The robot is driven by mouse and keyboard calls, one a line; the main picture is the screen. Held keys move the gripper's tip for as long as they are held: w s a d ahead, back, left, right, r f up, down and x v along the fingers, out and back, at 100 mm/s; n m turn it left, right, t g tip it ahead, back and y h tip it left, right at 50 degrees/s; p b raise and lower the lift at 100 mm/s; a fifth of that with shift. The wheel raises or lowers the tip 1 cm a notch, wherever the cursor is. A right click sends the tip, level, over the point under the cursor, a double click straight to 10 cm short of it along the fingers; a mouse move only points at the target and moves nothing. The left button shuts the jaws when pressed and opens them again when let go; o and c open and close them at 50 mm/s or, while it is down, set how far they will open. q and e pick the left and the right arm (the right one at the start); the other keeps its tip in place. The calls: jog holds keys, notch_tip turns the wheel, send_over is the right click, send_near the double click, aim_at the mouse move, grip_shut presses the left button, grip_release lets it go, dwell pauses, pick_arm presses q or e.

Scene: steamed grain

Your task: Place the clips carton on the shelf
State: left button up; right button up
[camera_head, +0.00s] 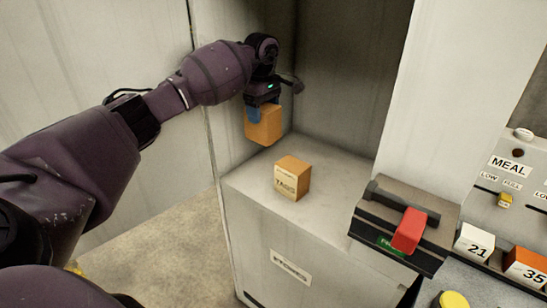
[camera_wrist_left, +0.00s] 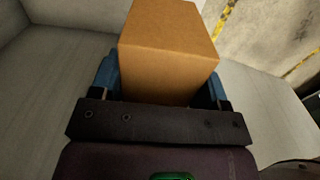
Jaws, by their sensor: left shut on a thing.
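My left gripper (camera_head: 264,112) is shut on a plain orange-brown carton (camera_head: 264,128), the likely clips carton; no label on it shows. In the left wrist view the carton (camera_wrist_left: 168,60) sits between two blue fingers. It is held in front of the alcove's back-left wall, seemingly above the shelf; the exact gap cannot be told. The shelf (camera_head: 325,170) is a pale grey ledge inside the alcove. My right gripper is not in view.
A similar carton labelled TABS (camera_head: 292,178) stands on the shelf near its front. A dark device with a red handle (camera_head: 409,230) is at the shelf's right. A control panel (camera_head: 510,185) is farther right. The shelf behind the TABS carton is clear.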

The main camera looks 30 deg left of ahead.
pick_arm(q)
notch_tip(320, 180, down, 14)
jog(key=shift+f+b, duration=0.25)
jog(key=shift+b, duration=0.05)
dwell(0.4)
jog(key=shift+f, duration=0.2)
jog(key=o, duration=1)
jog(key=shift+o, duration=0.5)
jog(key=shift+r, duration=0.15)
notch_tip(320, 180, up, 12)
jog(key=shift+r, duration=0.1)
